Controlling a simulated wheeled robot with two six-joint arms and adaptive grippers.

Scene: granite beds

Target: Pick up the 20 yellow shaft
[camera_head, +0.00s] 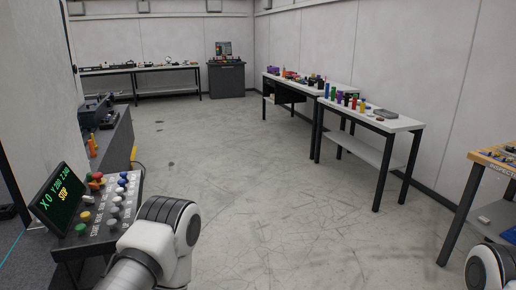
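A row of small upright coloured cylinders stands on the nearer white-topped table (402,122) at the right wall. A yellow cylinder (362,106) is at the right end of the row, beside a red one (354,103). It may be the yellow shaft, but no number can be read at this distance. Part of my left arm (165,240) shows at the bottom left and part of my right arm (490,270) at the bottom right corner. Neither gripper's fingers are visible, and both arms are far from the table.
A wooden-topped bench (485,157) is at right. Another table (345,87) adjoins the nearer one. A long table (150,69) and dark cabinet (226,80) stand at back. The middle floor is clear.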

